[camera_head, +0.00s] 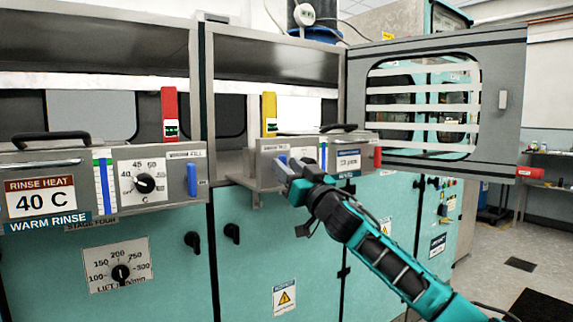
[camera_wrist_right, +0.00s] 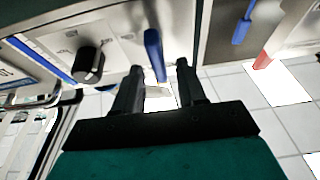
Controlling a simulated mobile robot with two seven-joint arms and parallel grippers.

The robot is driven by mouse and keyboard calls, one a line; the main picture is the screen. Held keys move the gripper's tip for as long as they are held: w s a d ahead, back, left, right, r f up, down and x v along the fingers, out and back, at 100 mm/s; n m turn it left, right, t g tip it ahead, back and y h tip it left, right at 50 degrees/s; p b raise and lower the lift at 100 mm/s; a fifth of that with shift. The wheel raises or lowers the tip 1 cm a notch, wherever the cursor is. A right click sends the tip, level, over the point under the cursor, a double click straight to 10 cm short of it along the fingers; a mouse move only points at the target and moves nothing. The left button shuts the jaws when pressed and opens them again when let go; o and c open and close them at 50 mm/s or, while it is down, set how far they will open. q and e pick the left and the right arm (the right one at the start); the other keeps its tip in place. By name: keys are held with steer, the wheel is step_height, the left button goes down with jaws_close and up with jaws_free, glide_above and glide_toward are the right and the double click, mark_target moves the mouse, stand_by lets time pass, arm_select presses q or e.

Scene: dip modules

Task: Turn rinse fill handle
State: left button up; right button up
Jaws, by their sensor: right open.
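A short blue handle (camera_head: 283,160) is on the front of the right-hand control panel, under a small label that ends in "FILL". My right gripper (camera_head: 288,170) is at this panel and partly covers the handle. In the right wrist view, the same blue handle (camera_wrist_right: 153,50) reaches down between the two open fingertips (camera_wrist_right: 160,68). I cannot tell whether either finger touches it. A second blue handle (camera_head: 192,180) hangs upright on the left-hand panel, also under a "FILL" label. It may be the blue handle (camera_wrist_right: 242,30) at the upper right of the wrist view. My left gripper is not in view.
A black knob (camera_wrist_right: 88,63) sits beside the handle in the wrist view. The left panel has a temperature dial (camera_head: 145,183) and a blue gauge (camera_head: 104,183). A grey door with slats (camera_head: 510,60) stands open at right.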

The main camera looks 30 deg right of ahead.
steer(key=shift+w+r, duration=0.2)
steer(key=shift+w, duration=0.3)
steer(key=shift+c, duration=0.2)
jaws_close()
